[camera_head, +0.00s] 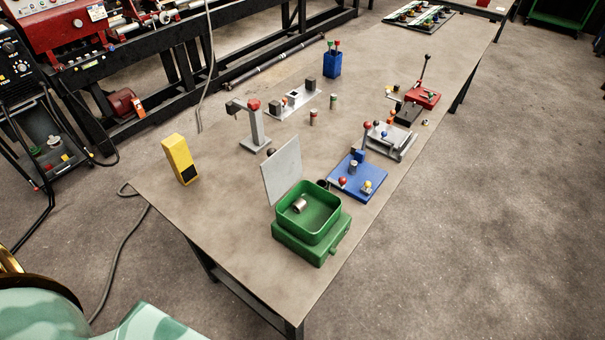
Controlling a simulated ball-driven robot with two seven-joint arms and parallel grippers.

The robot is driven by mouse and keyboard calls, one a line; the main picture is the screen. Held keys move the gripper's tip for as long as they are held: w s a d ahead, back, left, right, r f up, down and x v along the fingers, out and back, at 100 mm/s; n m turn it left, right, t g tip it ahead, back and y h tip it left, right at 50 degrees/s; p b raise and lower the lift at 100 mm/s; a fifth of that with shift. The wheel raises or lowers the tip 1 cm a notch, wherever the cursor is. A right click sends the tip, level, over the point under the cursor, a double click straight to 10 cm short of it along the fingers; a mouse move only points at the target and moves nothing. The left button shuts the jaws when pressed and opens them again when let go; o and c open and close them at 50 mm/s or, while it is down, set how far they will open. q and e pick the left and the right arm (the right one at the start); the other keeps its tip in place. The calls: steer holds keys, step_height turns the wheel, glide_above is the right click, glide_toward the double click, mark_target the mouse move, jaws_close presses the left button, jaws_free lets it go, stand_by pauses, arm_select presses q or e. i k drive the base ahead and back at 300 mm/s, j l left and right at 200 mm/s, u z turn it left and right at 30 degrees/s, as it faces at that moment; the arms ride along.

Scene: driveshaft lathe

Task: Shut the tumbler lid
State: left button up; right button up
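The green tumbler (321,241) stands near the close right edge of the long table. Its square green bowl (318,210) is open at the top, and a small metal cylinder (299,205) lies inside. The pale grey flat lid (281,171) stands raised, nearly upright, along the bowl's far left side. Its hinge is too small to make out. Neither of my grippers shows in the head view, and nothing touches the lid.
A yellow block (180,159) stands left of the lid, and a grey post with a red knob (253,124) is behind it. A blue plate fixture (357,178) sits close right of the bowl. The table (225,220) is bare left and in front of the tumbler.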

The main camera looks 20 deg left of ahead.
mark_target(282, 168)
steer(key=k+j+z, duration=0.2)
steer(key=j, duration=0.15)
steer(key=j+z, duration=0.2)
steer(key=j, duration=0.2)
steer(key=k+j+z, duration=0.25)
steer(key=j+z, duration=0.2)
steer(key=j, duration=0.2)
steer(key=k+j, duration=0.25)
steer(key=j, duration=0.2)
steer(key=k+j+z, duration=0.1)
steer(key=k+j, duration=0.15)
steer(key=j, duration=0.25)
steer(key=k+j, duration=0.25)
steer(key=j, duration=0.15)
steer(key=i+j+z, duration=0.5)
steer(key=i+j, duration=0.3)
steer(key=k+l+u, duration=0.15)
